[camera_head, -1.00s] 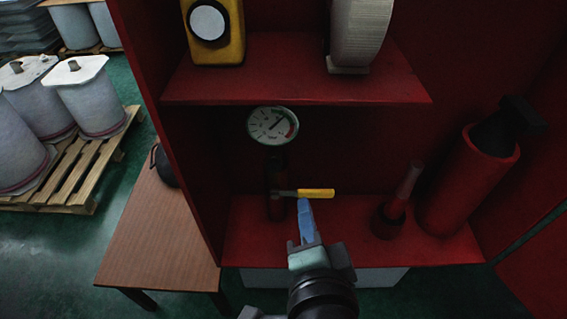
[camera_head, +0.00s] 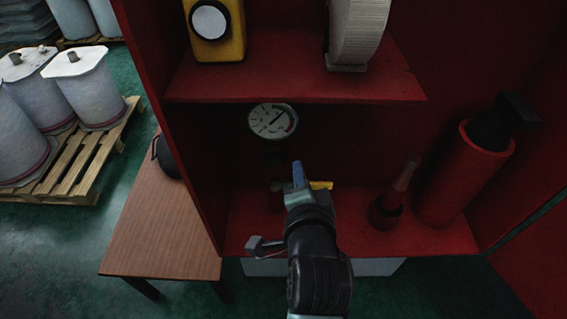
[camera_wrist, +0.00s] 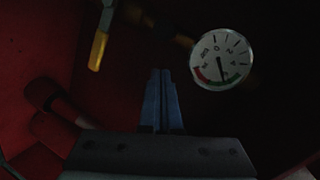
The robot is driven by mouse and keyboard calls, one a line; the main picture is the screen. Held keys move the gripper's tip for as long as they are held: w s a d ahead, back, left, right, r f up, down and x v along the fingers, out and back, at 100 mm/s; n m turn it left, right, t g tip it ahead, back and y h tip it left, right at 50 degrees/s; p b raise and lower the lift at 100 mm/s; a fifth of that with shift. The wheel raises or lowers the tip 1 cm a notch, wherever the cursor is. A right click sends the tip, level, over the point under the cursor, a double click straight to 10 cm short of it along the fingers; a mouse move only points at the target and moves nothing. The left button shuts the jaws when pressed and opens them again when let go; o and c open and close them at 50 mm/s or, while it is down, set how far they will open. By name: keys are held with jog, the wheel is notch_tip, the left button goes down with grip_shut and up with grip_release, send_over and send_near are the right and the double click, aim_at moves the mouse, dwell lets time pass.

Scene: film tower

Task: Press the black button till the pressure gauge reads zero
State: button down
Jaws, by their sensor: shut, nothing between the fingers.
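The pressure gauge (camera_head: 273,120) is a round white dial inside the red cabinet, under the middle shelf. Its needle points to the upper right in the head view, near the coloured arc; the exact reading is unclear. It also shows at the upper right of the wrist view (camera_wrist: 222,58). My gripper (camera_head: 298,172) has blue fingers pressed together, empty, below the gauge and in front of a yellow lever (camera_head: 321,185). In the wrist view the fingers (camera_wrist: 161,75) point up, left of the gauge.
The red middle shelf (camera_head: 300,85) hangs above the gauge and holds a yellow device (camera_head: 214,45) and a pale roll (camera_head: 358,30). A red nozzle (camera_head: 390,205) and a red cylinder (camera_head: 465,180) stand to the right. A wooden table (camera_head: 165,235) is left.

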aim_at(274, 159)
jog(key=w+a+f, duration=0.1)
jog(key=w+a+f+p, duration=0.1)
jog(key=shift+w+a, duration=0.3)
jog(key=shift+a, duration=0.1)
